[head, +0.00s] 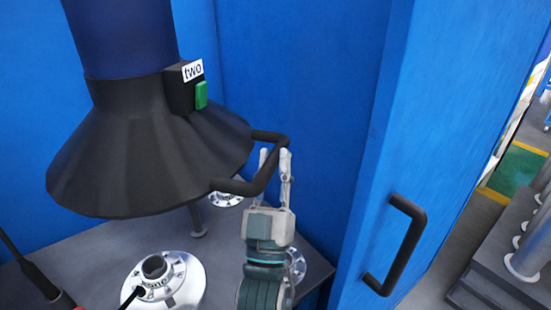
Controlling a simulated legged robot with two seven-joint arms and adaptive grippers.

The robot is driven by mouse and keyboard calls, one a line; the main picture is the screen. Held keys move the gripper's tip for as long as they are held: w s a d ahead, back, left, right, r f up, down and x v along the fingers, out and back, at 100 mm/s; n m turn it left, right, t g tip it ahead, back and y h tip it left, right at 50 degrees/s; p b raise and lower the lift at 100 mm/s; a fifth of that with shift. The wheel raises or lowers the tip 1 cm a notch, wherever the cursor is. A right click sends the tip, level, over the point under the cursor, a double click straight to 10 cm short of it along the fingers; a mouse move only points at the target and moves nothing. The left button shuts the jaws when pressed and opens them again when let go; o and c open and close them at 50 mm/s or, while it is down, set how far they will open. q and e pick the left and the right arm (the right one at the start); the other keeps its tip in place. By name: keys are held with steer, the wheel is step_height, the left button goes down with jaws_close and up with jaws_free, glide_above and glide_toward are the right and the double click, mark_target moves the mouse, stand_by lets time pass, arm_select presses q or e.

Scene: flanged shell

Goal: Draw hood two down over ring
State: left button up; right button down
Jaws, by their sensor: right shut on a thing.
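Hood two (135,160) is a wide black cone under a dark blue duct, with a "two" label and a green button (201,95) on its box. It hangs above the grey table at left, apart from the surface. My right gripper (275,165) is shut on the hood's black handle (268,177) at the rim's right side. A silver flanged ring (185,285) with a dark centre sits on the table below the hood. Another silver flange (226,199) is partly hidden behind the hood rim, and one (296,264) is partly behind my right gripper. My left gripper is not in view.
Blue walls (300,60) stand behind, and a blue door panel (440,120) with a black handle (400,245) is close on the right. A thin black rod (28,265) stands at lower left. Grey steps (500,270) lie beyond at far right.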

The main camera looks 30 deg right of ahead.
steer(key=shift+s+a+r, duration=0.15)
steer(key=shift+s+a, duration=0.05)
